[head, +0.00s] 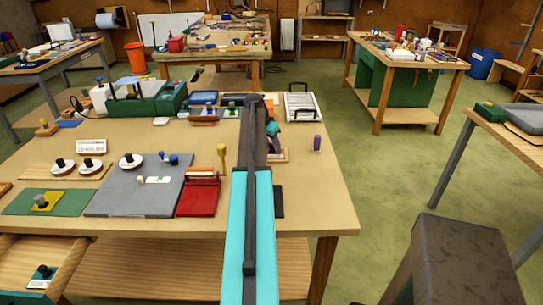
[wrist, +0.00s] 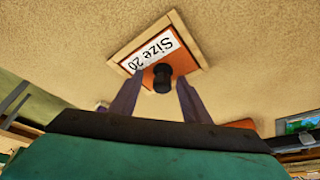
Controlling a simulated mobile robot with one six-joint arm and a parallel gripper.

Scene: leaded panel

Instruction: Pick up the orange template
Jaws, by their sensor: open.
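The orange template (wrist: 187,58) shows in the wrist view as a square plate in a pale wooden border, with a white label reading "Size 20" and a black knob (wrist: 162,74) standing on it. My gripper (wrist: 160,82) is open, with one finger to either side of the knob in that view. I cannot tell how far the fingertips are above the plate. In the head view, my arm hides most of this spot, and only a wooden edge (head: 286,155) shows beside it.
A purple upright piece (head: 317,143) stands right of my arm, and a white rack (head: 300,105) lies behind. To the left are a red block (head: 198,195) and a grey board (head: 130,195). The bench's right front corner is clear.

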